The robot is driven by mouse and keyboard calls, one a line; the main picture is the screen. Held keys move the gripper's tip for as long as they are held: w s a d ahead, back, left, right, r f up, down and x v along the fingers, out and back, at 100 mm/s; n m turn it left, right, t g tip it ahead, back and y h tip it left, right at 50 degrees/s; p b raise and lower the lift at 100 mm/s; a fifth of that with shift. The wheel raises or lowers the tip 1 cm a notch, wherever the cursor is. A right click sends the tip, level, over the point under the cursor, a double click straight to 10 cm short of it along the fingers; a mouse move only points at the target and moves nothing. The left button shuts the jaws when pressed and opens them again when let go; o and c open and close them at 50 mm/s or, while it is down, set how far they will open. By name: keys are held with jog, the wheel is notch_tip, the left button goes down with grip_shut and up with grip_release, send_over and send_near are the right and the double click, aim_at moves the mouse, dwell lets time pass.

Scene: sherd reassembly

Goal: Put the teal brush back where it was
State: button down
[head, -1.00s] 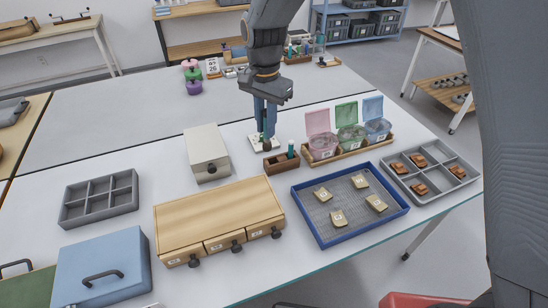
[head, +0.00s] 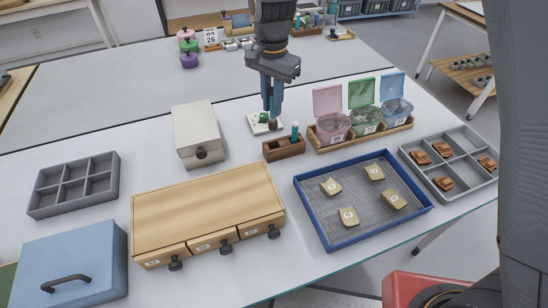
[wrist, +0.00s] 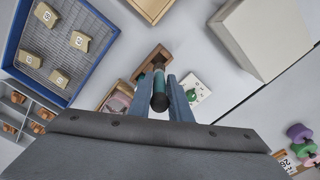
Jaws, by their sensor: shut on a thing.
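My gripper (head: 271,112) is shut on a slim teal brush with a dark end (wrist: 159,101), held between the fingertips in the wrist view. In the head view the fingers hide most of it; a dark tip shows below them. It hangs over or just in front of a small white plate (head: 256,127) with a green knob; I cannot tell whether it touches. A brown wooden holder (head: 283,151) stands just right and nearer, with another upright teal stick (head: 295,131) in it. The holder also shows beyond the fingertips in the wrist view (wrist: 157,54).
Right of the holder is a wooden tray with pink (head: 331,123), green and blue lidded jars. A blue-rimmed tray (head: 330,241) with several sherds lies nearer. A cream box (head: 196,136) stands left, and a wooden drawer unit (head: 205,205) in front. Table behind the gripper is mostly clear.

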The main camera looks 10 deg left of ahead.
jog(key=shift+w+f+b, duration=0.3)
jog(key=shift+f+b, duration=0.15)
jog(key=shift+f, duration=0.45)
notch_tip(320, 180, down, 10)
jog(key=p, duration=0.2)
jog(key=shift+d+f, duration=0.1)
jog(key=c, duration=1.6)
grip_release()
jog(key=shift+c, duration=0.2)
notch_tip(320, 180, up, 12)
jog(key=b, duration=0.2)
jog(key=shift+s+b, duration=0.15)
jog(key=shift+b, duration=0.15)
jog(key=shift+d, duration=0.15)
